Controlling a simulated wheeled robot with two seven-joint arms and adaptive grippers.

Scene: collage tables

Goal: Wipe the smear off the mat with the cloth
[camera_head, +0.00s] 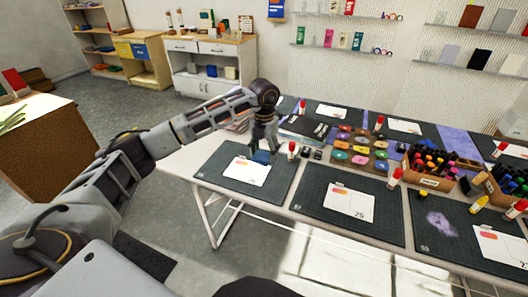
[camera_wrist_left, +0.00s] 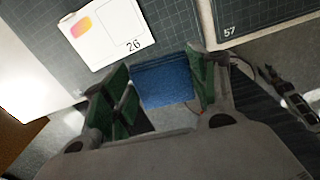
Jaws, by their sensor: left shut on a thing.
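A folded blue cloth (camera_head: 262,157) is between the fingers of my left gripper (camera_head: 264,146), above the dark mat (camera_head: 219,168) at the left end of the table. In the left wrist view the blue cloth (camera_wrist_left: 163,83) spans the gap between the green-padded fingers of my left gripper (camera_wrist_left: 158,82), which is shut on it. A pale purple smear (camera_head: 439,224) lies on another dark mat (camera_head: 419,207) at the right, away from the cloth. My right gripper is not in view.
White cards (camera_head: 247,172) and glue sticks stand or lie around the mats. A tray of colored pads (camera_head: 361,158) and a box of markers (camera_head: 429,180) stand mid-table. A yellow-capped bottle (camera_head: 478,204) stands right of the smear.

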